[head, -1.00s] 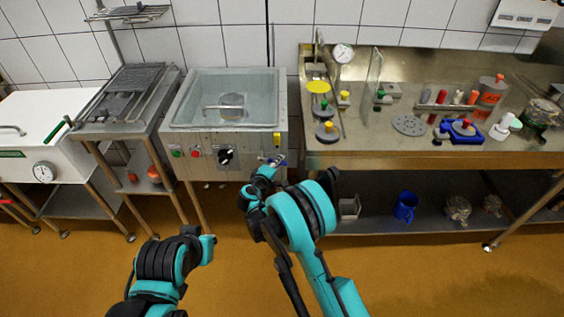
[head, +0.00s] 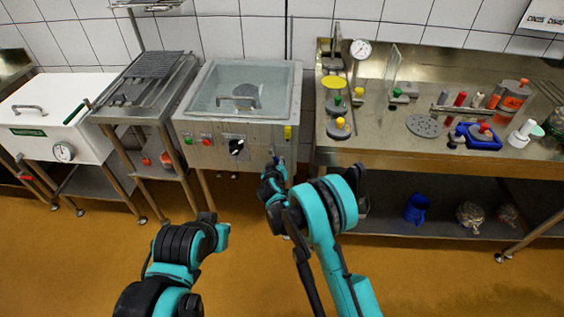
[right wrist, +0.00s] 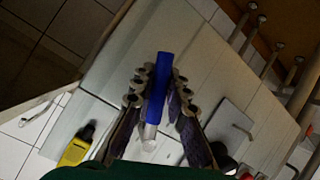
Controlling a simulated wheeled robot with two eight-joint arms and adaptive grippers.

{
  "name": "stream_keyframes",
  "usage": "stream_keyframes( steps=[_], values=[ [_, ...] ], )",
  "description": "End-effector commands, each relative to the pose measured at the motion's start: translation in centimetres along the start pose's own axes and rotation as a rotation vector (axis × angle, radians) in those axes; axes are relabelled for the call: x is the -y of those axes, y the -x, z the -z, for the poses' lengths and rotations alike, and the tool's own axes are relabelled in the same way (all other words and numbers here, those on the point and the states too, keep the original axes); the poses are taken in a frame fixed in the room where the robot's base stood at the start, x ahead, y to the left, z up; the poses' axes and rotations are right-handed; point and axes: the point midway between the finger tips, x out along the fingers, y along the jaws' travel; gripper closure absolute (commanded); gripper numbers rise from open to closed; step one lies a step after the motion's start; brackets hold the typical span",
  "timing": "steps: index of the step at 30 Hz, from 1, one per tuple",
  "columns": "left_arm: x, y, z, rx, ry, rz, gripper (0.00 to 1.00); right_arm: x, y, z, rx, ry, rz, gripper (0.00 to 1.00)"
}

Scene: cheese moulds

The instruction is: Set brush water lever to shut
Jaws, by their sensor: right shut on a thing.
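The brush water lever is a blue handle on a silver fitting, low on the right of the steel basin's front. In the right wrist view the blue lever (right wrist: 157,88) lies lengthwise between the two fingers of my right gripper (right wrist: 156,96). In the head view my right gripper (head: 273,163) is at the basin front, shut on the lever, and mostly hides it. My left arm reaches in at the lower left of the head view; its end (head: 222,237) is away from the basin, and its fingers cannot be made out.
The steel basin (head: 182,128) has a black knob (head: 237,147), green and red buttons, and a yellow item (head: 288,132) on its front, close to the lever. A steel table (head: 400,157) with tools stands at right. A grill-topped stand and white chest (head: 50,105) stand at left.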

Motion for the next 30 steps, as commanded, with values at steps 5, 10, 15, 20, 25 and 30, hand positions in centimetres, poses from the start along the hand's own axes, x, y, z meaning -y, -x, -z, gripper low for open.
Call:
stream_keyframes(
  steps=[5, 10, 15, 20, 25, 30],
  values=[
    [0.0, 0.0, 0.0, 0.000, 0.000, 0.000, 1.00, 0.9, -0.2, 0.0, -0.028, -0.136, 0.060, 1.00],
    [0.0, 0.0, 0.0, 0.000, 0.000, 0.000, 1.00, 1.7, -0.2, 0.3, -0.051, -0.241, 0.109, 1.00],
    [0.0, 0.0, 0.0, 0.000, 0.000, 0.000, 1.00, 2.3, -0.2, 0.4, -0.067, -0.316, 0.143, 1.00],
    [0.0, 0.0, 0.0, 0.000, 0.000, 0.000, 1.00, 2.6, -0.2, 0.6, -0.077, -0.357, 0.163, 1.00],
    [0.0, 0.0, 0.0, 0.000, 0.000, 0.000, 1.00, 2.7, -0.3, 0.6, -0.081, -0.377, 0.172, 1.00],
    [0.0, 0.0, 0.0, 0.000, 0.000, 0.000, 1.00, 2.8, -0.2, 0.7, -0.082, -0.381, 0.174, 1.00]
  ],
)
